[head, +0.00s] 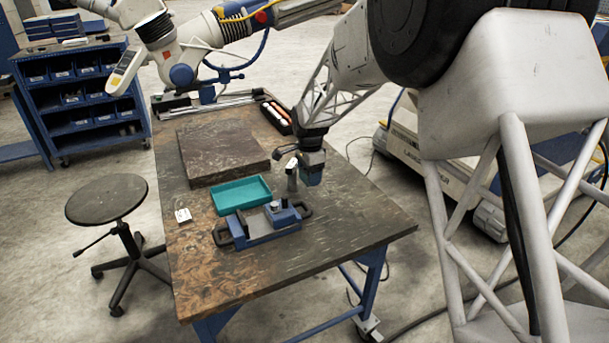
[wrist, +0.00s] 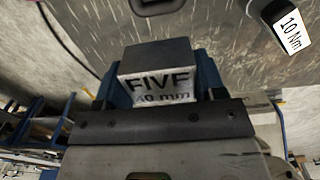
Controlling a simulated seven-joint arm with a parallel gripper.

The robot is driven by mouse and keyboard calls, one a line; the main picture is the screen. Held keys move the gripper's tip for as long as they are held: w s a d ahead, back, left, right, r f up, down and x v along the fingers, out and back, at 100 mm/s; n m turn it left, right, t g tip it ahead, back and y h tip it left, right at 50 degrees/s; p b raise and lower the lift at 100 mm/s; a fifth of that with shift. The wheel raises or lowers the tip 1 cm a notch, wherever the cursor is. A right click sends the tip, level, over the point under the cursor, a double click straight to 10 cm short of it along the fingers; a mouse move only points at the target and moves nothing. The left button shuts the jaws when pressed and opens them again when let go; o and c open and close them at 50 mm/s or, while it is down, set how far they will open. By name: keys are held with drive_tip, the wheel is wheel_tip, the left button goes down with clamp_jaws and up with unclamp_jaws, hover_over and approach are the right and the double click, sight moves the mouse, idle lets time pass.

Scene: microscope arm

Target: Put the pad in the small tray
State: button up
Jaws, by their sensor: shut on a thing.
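My gripper (head: 311,168) is over the right part of the workbench, to the right of the teal tray. The shallow teal tray (head: 241,196) lies on the bench and looks empty. The held block is apart from the tray.
A blue vise-like fixture (head: 262,226) stands in front of the tray. A dark slab (head: 222,152) lies behind the tray.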

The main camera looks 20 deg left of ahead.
drive_tip(key=shift+a, duration=0.1)
drive_tip(key=shift+w+a, duration=0.15)
drive_tip(key=shift+a, duration=0.6)
drive_tip(key=a+f, duration=0.3)
drive_tip(key=a, duration=2.1)
drive_tip(key=shift+a+f, duration=0.2)
drive_tip(key=shift+a, duration=0.1)
drive_tip(key=shift+f, duration=0.15)
hover_over(241, 197)
drive_tip(key=shift+f, duration=3)
drive_tip(key=shift+f, duration=1.9)
